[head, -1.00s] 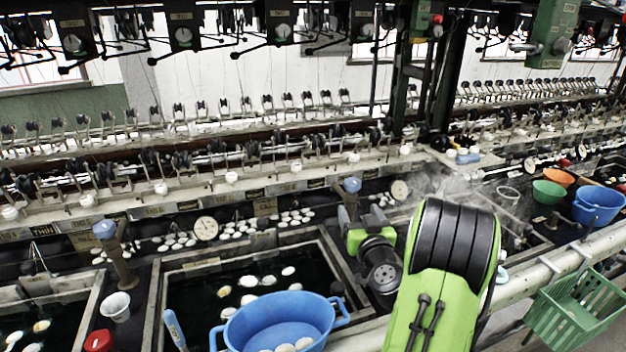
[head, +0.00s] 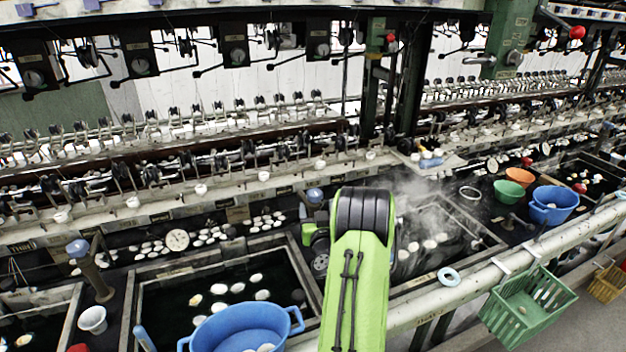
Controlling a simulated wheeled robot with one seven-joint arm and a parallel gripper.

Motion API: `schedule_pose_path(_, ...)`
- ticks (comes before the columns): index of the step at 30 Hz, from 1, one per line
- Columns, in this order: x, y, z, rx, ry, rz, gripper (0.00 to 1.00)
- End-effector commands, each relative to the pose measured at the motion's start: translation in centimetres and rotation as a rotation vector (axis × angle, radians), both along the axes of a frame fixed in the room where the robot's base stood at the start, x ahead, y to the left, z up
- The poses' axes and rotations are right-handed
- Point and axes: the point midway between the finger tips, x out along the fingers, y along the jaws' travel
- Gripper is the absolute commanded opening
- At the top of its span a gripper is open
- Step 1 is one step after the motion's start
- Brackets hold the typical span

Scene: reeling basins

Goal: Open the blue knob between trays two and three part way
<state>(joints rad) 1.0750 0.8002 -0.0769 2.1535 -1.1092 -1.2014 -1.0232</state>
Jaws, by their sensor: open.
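A blue knob (head: 315,195) stands behind the gap between the tray with the blue basin (head: 140,312) and the steaming tray (head: 488,238). A second blue knob (head: 78,248) tops a brown post further left, between that basin tray and the tray at the left edge. I cannot read tray numbers. My green arm rises in front of the gap and hides part of it. My gripper (head: 304,210) shows only in a small part left of the arm, close to the nearer knob's front side. It is open, and I see nothing in it; whether it touches the knob is unclear.
A blue basin (head: 238,328) sits in the near tray. A white rail (head: 455,290) runs along the front, with a green basket (head: 527,306) hung on it. Green, orange and blue bowls stand at right. A dial (head: 177,240) stands behind the basin tray.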

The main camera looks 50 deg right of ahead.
Motion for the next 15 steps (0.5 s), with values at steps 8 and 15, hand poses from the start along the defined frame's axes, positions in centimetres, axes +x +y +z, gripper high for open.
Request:
schedule_pose_path(8, 2.6, -2.6, 0.7, 0.001, -0.001, 0.002, 0.73)
schedule_pose_path(15, 5.2, -5.2, 0.3, 0.000, -0.003, 0.003, 0.73)
